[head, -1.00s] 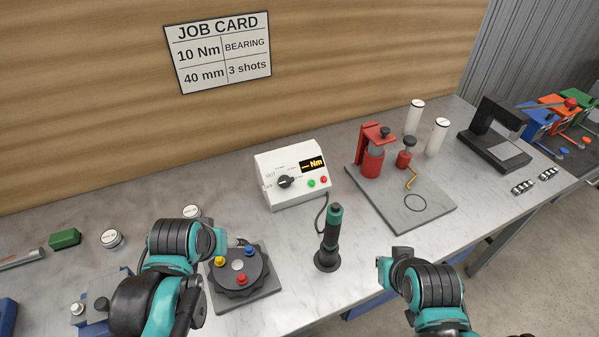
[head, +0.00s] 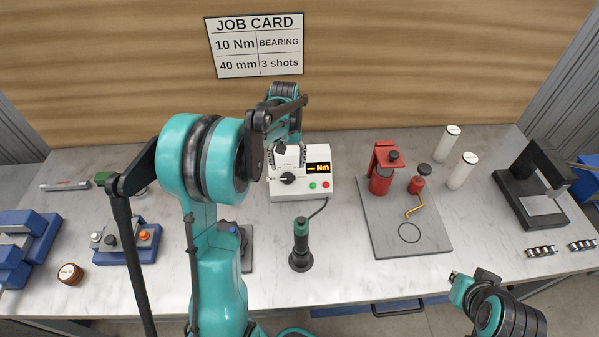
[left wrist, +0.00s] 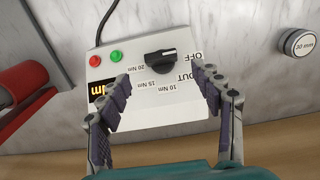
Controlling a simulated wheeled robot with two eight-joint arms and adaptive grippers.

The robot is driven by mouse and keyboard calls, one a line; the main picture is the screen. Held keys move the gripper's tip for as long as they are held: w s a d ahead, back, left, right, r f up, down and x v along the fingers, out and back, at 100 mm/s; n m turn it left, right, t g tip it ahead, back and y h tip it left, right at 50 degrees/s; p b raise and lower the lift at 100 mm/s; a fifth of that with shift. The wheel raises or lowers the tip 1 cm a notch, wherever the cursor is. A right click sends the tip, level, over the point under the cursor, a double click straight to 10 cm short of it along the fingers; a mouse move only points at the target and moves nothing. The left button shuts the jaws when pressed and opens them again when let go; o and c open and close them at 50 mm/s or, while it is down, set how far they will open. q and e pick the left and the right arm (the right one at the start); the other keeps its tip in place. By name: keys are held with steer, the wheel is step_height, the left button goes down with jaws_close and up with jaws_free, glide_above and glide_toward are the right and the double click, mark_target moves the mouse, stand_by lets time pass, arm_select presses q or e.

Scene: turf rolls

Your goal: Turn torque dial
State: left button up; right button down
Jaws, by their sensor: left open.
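The white torque controller (head: 300,191) stands on the bench before the wooden wall. Its black dial (head: 287,178) is on the front panel, and its display (head: 318,168) shows dashes and "Nm". In the left wrist view the dial (left wrist: 167,57) has its white mark turned toward OFF, away from the 10, 15 and 20 Nm labels. My left gripper (head: 289,157) is open above the controller; its fingers (left wrist: 162,80) show on either side of the dial, apart from it. My right gripper (head: 461,286) is at the bench's front edge, its jaws unclear.
A dark screwdriver (head: 300,248) stands upright in front of the controller, with a cable behind it. A grey plate (head: 430,235) with red fixtures lies to the right. The job card (head: 258,45) on the wall reads 10 Nm. My left arm hides much of the left-centre bench.

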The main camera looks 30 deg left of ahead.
mark_target(287, 176)
arm_select(q)
step_height(287, 176, down, 7)
steer(key=shift+a+b, duration=0.1)
steer(key=shift+b, duration=0.45)
steer(key=c, duration=1.2)
